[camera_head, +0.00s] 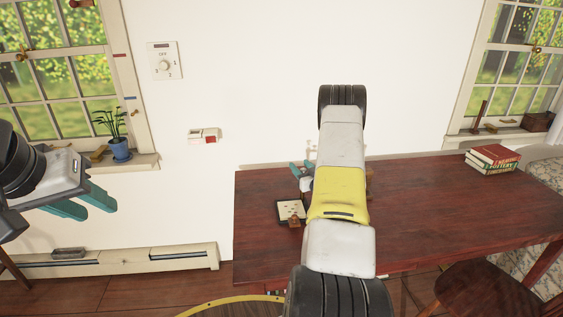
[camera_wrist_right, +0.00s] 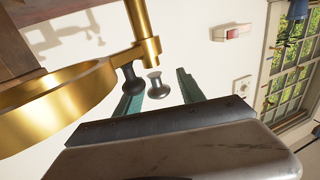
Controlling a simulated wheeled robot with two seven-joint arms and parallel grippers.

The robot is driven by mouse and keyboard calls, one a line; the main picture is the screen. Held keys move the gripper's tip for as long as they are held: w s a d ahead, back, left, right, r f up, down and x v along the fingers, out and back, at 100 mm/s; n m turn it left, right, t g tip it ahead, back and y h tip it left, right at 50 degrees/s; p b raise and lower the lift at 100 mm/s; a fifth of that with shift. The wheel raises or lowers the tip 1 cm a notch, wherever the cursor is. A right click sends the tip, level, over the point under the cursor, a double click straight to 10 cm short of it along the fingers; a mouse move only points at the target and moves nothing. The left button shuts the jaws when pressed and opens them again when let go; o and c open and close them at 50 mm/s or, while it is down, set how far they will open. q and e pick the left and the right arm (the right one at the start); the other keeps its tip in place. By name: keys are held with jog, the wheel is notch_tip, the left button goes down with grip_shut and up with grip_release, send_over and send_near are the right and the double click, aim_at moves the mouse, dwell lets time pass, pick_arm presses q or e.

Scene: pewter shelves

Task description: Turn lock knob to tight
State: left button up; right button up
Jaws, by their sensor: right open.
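A silver-grey knob (camera_wrist_right: 157,86) shows in the right wrist view, between the two teal fingers of my right gripper (camera_wrist_right: 160,92). A dark knob (camera_wrist_right: 131,78) sits just left of it, overlapping the left finger in the picture. A brass ring and post (camera_wrist_right: 140,28) stand beside them. I cannot tell which knob is the lock knob, nor whether a finger touches either. In the head view my right gripper (camera_head: 301,176) is partly hidden by its own arm above the table's back left. My left gripper (camera_head: 80,205) is open and empty at the far left.
The dark red table (camera_head: 440,215) is mostly clear on its right, with stacked books (camera_head: 492,158) at the back. A small framed board (camera_head: 291,211) lies near its left edge. A wall dial (camera_head: 165,64) and a white-red box (camera_head: 205,136) are on the wall.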

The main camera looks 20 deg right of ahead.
jog(key=shift+w, duration=0.3)
jog(key=shift+c, duration=0.3)
grip_shut()
